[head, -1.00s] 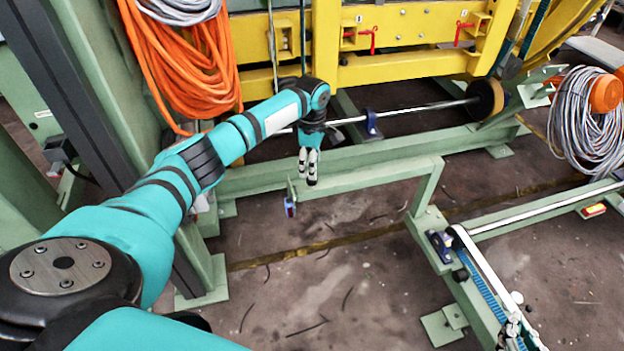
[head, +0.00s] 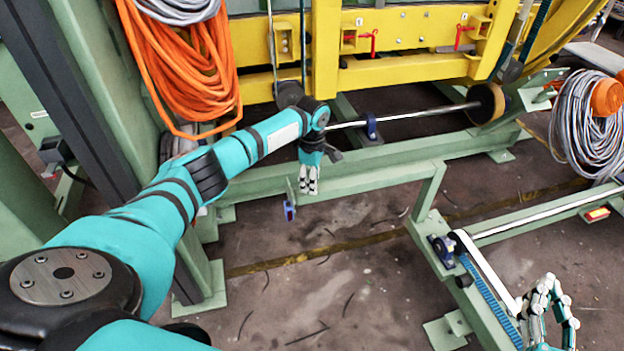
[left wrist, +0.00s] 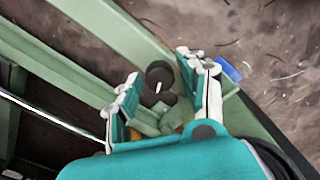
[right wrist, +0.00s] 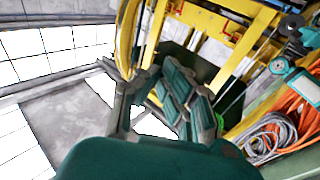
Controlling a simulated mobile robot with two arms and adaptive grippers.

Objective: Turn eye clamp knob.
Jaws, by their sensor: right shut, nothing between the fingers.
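A dark round knob-like part (left wrist: 159,80) with a white mark shows in the left wrist view, beside a green beam. My left gripper (head: 308,182) is over the front green frame in the head view. In the left wrist view its two fingers stand apart, one on each side of the dark part; I cannot tell whether they touch it. In the head view this part is hidden by the gripper. My right gripper (head: 549,306) is at the lower right of the head view, away from the knob. It is shut and empty.
An orange cable coil (head: 190,75) hangs at the left. A blue belt (head: 490,298) lies near my right gripper.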

